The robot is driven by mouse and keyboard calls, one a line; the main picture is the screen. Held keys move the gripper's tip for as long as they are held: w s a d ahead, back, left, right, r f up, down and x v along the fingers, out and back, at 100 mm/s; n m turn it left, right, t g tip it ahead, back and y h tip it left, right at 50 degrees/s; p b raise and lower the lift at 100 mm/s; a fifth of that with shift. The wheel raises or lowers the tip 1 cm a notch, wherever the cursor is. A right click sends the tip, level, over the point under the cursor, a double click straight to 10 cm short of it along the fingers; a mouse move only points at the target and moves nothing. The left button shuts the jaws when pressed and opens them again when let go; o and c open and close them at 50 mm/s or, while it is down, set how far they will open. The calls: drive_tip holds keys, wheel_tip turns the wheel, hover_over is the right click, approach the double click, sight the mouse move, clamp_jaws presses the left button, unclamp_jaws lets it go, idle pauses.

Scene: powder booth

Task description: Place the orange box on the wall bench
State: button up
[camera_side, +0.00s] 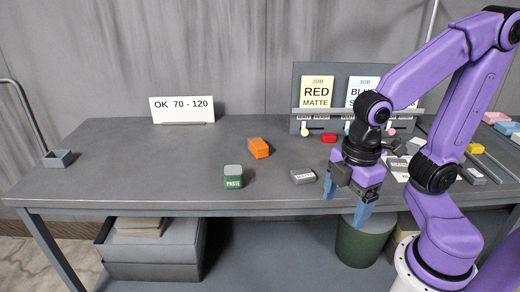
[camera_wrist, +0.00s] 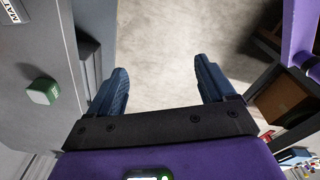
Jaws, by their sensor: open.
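The orange box (camera_side: 259,148) lies on the grey bench (camera_side: 110,160), left of the middle. The bench stands along the back wall; I cannot tell for certain that it is the wall bench. My gripper (camera_side: 345,202) points down at the bench's front edge, right of the orange box and well apart from it. Its blue fingers are spread, with nothing between them. In the wrist view my gripper (camera_wrist: 162,70) is open over bare floor, and the orange box is not in sight.
A grey matte box (camera_side: 303,176) lies near my gripper. A red box (camera_side: 328,138) and job cards (camera_side: 317,92) are at the back. A green bin (camera_side: 362,240) stands below. The bench's left part is mostly clear.

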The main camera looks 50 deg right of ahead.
drive_tip(key=w+a+r+n+t, duration=0.15)
drive_tip(key=w+n, duration=0.35)
drive_tip(key=w, duration=0.8)
drive_tip(key=n+t+h, duration=0.2)
drive_tip(key=n, duration=1)
hover_over(258, 142)
drive_tip(key=s+a, duration=0.2)
drive_tip(key=s, duration=0.4)
drive_tip(key=x, duration=1.1)
drive_tip(key=shift+w+a, duration=0.2)
drive_tip(key=shift+w, duration=0.15)
drive_tip(key=x, duration=0.3)
drive_tip(key=shift+s+f, duration=0.15)
drive_tip(key=shift+f, duration=0.3)
drive_tip(key=shift+x, duration=0.75)
drive_tip(key=shift+d, duration=0.1)
